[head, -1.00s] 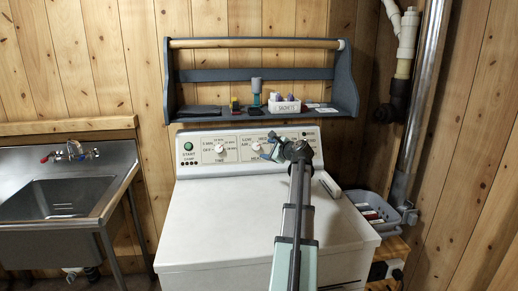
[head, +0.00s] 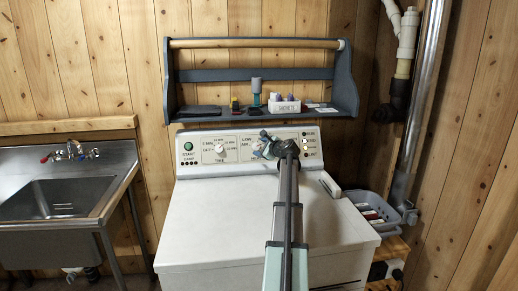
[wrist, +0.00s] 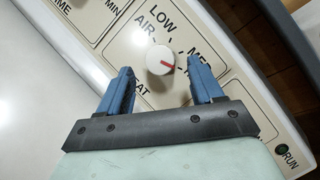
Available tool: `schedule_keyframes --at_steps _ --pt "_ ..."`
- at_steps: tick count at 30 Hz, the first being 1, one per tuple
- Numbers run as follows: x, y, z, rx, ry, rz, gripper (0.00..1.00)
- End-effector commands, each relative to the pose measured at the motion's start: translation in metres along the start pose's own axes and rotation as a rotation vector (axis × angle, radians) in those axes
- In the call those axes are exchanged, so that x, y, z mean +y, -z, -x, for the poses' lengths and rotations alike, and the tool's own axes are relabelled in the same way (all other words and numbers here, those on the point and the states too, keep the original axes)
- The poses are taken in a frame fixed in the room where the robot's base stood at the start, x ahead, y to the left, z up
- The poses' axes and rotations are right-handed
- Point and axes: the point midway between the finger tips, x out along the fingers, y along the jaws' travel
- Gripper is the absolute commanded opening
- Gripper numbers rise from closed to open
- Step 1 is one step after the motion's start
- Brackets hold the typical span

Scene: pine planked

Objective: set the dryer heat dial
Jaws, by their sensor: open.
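The heat dial (wrist: 160,60) is a round white knob with a red pointer mark, on the dryer's (head: 265,215) control panel. In the wrist view its mark points right and slightly down, toward the right finger and just below the MED label. AIR, LOW and MED labels show around it; the HEAT label is partly covered. My gripper (wrist: 161,66) is open, with its blue fingers on either side of the dial and no clear contact. In the head view my gripper (head: 262,145) hides most of the dial.
The time dial (head: 219,148) and green start button (head: 188,146) are left on the panel. A blue-grey shelf (head: 185,74) with small items hangs above. A grey basket (head: 391,222) stands right of the dryer; a metal sink (head: 60,195) is at left.

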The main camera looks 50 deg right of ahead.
Motion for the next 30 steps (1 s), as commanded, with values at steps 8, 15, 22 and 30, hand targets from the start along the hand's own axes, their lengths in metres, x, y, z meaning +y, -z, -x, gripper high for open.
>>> schedule_keyframes --at_steps 8,15,22,30 --pt "0.0 0.001 -0.022 0.001 0.0 0.0 0.66" --pt "0.0 0.0 -0.024 0.001 0.001 0.0 0.66" --pt "0.0 0.0 -0.024 0.0 0.001 0.0 0.53" --pt "0.0 0.0 -0.024 0.0 0.0 0.0 0.28"
